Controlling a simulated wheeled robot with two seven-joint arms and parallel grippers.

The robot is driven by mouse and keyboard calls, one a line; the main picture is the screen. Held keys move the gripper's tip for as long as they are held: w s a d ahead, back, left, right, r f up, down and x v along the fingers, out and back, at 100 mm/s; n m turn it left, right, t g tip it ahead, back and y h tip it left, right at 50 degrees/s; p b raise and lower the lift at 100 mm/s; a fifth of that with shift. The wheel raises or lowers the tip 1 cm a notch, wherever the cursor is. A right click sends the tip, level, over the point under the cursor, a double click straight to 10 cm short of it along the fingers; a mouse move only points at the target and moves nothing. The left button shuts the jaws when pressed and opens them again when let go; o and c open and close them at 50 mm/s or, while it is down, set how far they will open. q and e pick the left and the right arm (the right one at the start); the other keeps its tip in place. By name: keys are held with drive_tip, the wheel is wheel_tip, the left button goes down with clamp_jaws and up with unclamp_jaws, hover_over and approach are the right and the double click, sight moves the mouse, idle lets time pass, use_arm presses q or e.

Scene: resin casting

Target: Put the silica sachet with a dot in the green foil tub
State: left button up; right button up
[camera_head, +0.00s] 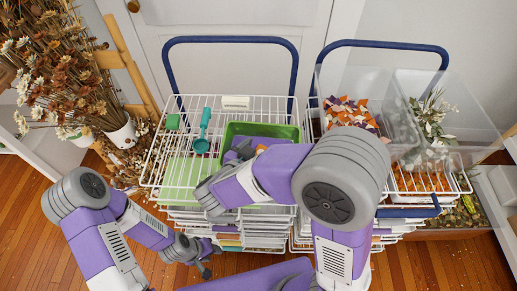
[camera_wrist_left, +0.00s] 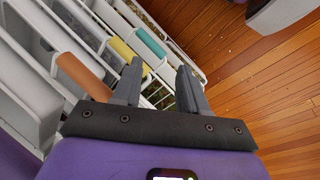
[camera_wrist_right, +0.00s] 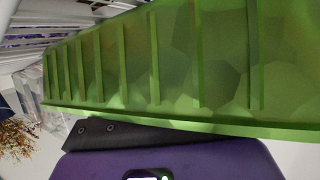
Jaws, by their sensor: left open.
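The green foil tub (camera_head: 232,127) stands on the top wire rack, partly covered by my right arm. In the right wrist view a green ribbed surface (camera_wrist_right: 180,60), apparently the tub, fills most of the picture and hides the right fingers. My right gripper reaches over the tub in the head view, its fingertips hidden behind the arm. A small white item (camera_head: 235,102) lies behind the tub; I cannot tell if it is a sachet, and no dot shows. My left gripper (camera_wrist_left: 160,68) is open and empty, low beside the cart's lower baskets.
A teal scoop (camera_head: 203,131), a green block (camera_head: 173,121) and a light green mat (camera_head: 183,178) are on the rack left of the tub. A patterned pile (camera_head: 350,112) and clear bins (camera_head: 440,100) are at right. Dried flowers (camera_head: 70,70) stand at left.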

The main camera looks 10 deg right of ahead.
drive_tip(key=shift+s+d+f, duration=0.15)
drive_tip(key=shift+f, duration=0.3)
drive_tip(key=shift+r, duration=0.15)
drive_tip(key=r+p+v, duration=0.1)
drive_tip(key=p+v, duration=0.3)
drive_tip(key=v, duration=0.8)
drive_tip(key=shift+w, duration=0.25)
drive_tip(key=shift+r, duration=0.15)
